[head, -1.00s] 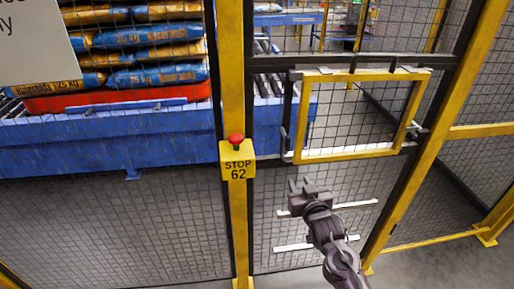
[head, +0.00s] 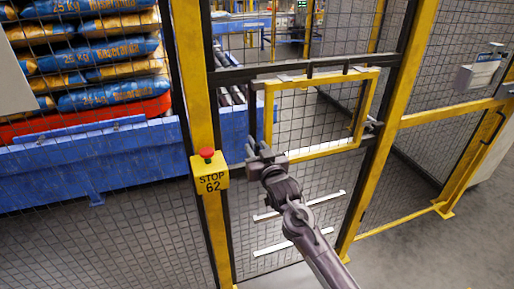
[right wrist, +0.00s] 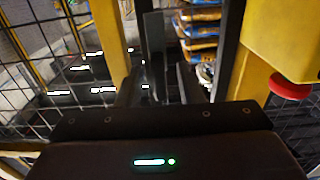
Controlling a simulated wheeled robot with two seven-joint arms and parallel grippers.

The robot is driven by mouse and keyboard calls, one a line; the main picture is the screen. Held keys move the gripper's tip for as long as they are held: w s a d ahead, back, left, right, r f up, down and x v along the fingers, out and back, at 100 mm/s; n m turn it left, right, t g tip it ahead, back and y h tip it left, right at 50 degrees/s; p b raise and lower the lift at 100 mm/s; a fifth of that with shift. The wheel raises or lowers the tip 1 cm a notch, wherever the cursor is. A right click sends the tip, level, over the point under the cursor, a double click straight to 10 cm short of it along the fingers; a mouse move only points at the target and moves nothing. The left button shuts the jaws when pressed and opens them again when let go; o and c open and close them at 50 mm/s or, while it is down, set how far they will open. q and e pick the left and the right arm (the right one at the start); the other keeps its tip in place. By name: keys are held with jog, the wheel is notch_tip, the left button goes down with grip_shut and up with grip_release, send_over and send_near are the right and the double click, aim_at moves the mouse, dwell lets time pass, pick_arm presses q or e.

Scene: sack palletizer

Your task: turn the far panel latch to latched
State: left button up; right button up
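The yellow-framed panel (head: 318,153) sits in the mesh fence. A small dark latch (head: 373,125) shows at its right side. At its lower left corner my right gripper (head: 262,152) covers the latch area. In the right wrist view my right gripper (right wrist: 160,85) has its two dark fingers apart. A dark upright bar (right wrist: 152,45) shows between and beyond them; it looks like a latch handle, and I cannot tell whether the fingers touch it. The latch's turned position is not clear. My left gripper is out of view.
A yellow STOP 62 box (head: 210,175) with a red button (head: 206,153) is on the post just left of my right gripper. It also shows close by in the wrist view (right wrist: 290,40). Behind the mesh are a blue conveyor (head: 100,165) and stacked sacks (head: 110,75).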

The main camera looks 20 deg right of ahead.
jog(key=c, duration=0.7)
grip_shut()
